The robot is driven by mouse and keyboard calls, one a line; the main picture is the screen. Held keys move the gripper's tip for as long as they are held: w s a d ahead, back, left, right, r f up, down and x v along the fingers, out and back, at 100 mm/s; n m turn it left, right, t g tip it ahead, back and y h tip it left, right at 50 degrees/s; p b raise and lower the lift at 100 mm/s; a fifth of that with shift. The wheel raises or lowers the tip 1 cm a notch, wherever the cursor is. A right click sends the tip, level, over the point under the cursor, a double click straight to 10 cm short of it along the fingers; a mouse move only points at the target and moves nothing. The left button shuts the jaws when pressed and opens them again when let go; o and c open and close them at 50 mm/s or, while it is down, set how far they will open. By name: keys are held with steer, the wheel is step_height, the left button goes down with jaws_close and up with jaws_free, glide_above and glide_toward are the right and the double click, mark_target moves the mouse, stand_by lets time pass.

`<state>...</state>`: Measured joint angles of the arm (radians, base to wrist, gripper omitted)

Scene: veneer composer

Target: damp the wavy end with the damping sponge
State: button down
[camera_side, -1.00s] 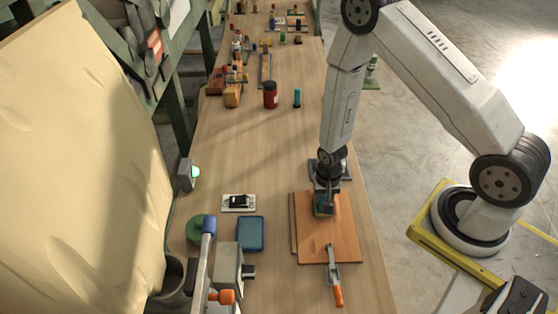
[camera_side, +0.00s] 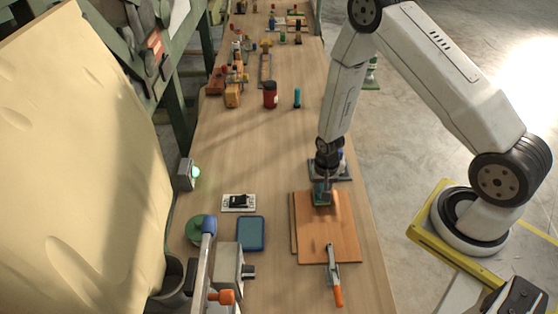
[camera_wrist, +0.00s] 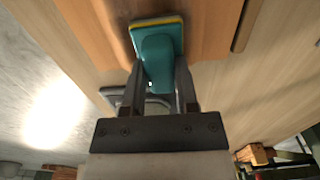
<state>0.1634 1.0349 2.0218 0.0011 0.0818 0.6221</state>
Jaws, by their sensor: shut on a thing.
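My gripper (camera_side: 322,190) is shut on the damping sponge (camera_side: 320,197), a teal grip with a thin yellow edge underneath. In the wrist view the sponge (camera_wrist: 158,50) sits between the two grey fingers of my gripper (camera_wrist: 160,80). It is at the far end of the orange-brown veneer sheet (camera_side: 328,228), which also shows in the wrist view (camera_wrist: 100,30). The sponge looks to be on or just over the sheet; I cannot tell whether it touches.
A grey metal piece (camera_side: 342,172) lies just behind the sheet. Bench between is clear.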

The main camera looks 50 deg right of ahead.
steer(key=shift+w+d, duration=0.45)
steer(key=shift+s+f, duration=0.1)
steer(key=shift+s+a, duration=0.95)
steer(key=shift+a, duration=0.05)
steer(key=shift+a, duration=0.1)
steer(key=shift+s+a, duration=0.85)
steer(key=shift+s, duration=0.25)
